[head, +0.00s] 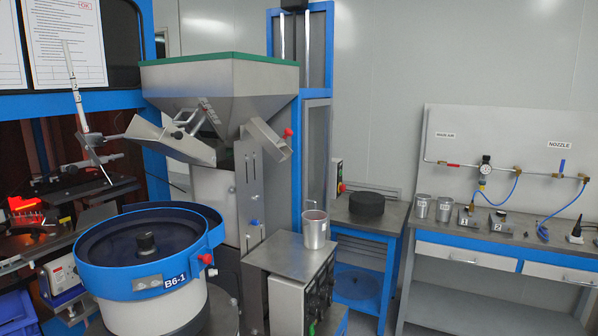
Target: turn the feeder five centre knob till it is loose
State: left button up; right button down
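A round bowl feeder (150,282) with a blue rim and white body stands at the lower left, labelled B6-1. A dark centre knob (146,243) stands up in the middle of its dark bowl. I cannot tell whether the knob is tight or loose. I see no label reading feeder five. Neither of my grippers shows in the head view.
A steel hopper (222,85) with chutes stands behind the bowl. A metal cup (315,230) stands on a steel box (290,256) to the right. A workbench (500,250) with cups, a gauge and blue hoses is at the far right. Machine parts crowd the left.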

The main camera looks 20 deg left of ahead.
aim_at(145, 240)
jog(key=u, duration=1.25)
